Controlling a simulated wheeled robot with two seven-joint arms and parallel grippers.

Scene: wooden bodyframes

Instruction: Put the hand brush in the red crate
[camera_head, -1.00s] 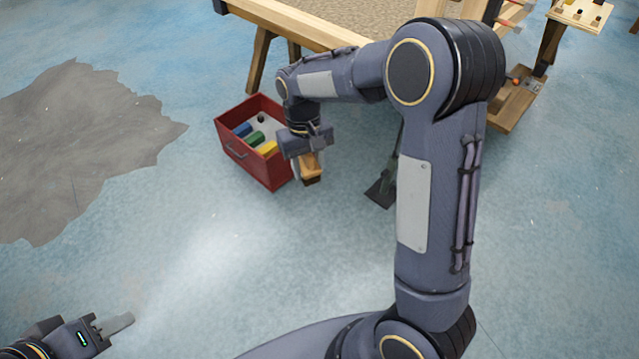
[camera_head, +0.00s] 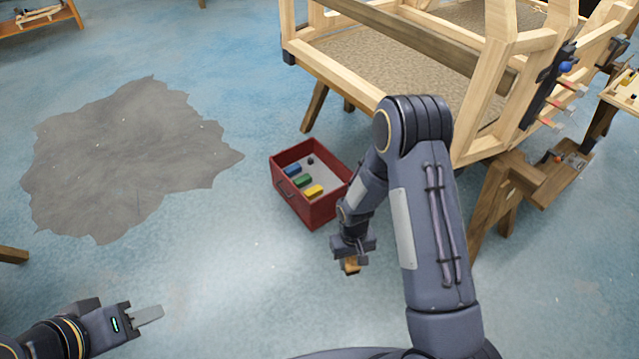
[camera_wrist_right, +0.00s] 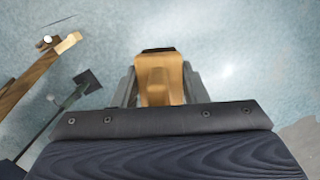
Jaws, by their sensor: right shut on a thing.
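The hand brush (camera_head: 350,266) is held in my right gripper (camera_head: 352,256), and only its wooden part with a dark end shows. In the right wrist view the tan brush (camera_wrist_right: 160,78) sits between the two fingers of the right gripper (camera_wrist_right: 160,92), which are shut on it. The red crate (camera_head: 318,210) stands on the floor, just up and left of the right gripper. It holds blue, green and yellow blocks and a small dark round thing. The brush is outside the crate, in front of its right side. My left gripper (camera_head: 148,315) is at the lower left, far from the crate; its jaw gap is unclear.
A wooden frame (camera_head: 400,85) on trestle legs stands behind the crate. A wooden box with tools (camera_head: 560,165) is at the right. A grey patch (camera_head: 125,160) lies on the floor at left. The floor left of and before the crate is clear.

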